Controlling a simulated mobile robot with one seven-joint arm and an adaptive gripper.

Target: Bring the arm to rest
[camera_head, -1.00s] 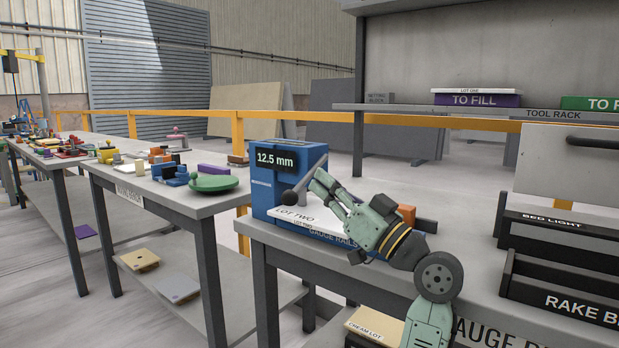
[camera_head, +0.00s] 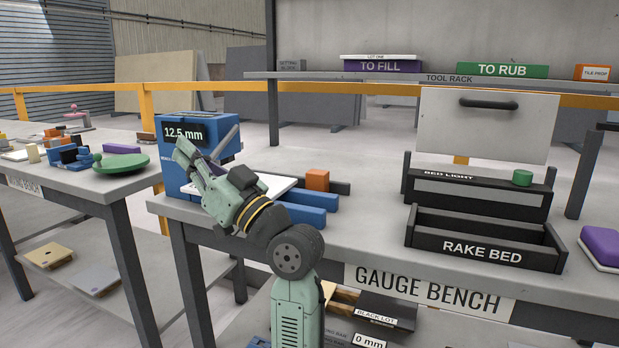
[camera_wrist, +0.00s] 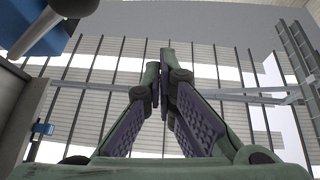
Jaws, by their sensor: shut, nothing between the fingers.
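My gripper (camera_head: 182,150) is at the left end of the gauge bench (camera_head: 350,235), in front of the blue gauge machine (camera_head: 170,180) with its 12.5 mm display. Its fingers are shut with nothing between them and point up and to the left. The arm is bent, with the forearm above the bench's front edge. In the wrist view the closed fingertips (camera_wrist: 162,62) meet in the middle, in front of a far wall with bright strips. Part of the blue machine and its lever (camera_wrist: 50,28) shows at the top left there. The gripper hides part of the machine's front.
Blue rails (camera_head: 310,205) and an orange block (camera_head: 317,180) lie right of the arm. The black rake bed (camera_head: 430,240) and a purple block (camera_head: 603,243) stand further right. Another bench (camera_head: 75,180) with a green dish (camera_head: 121,163) stands left. The bench between rails and rake bed is clear.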

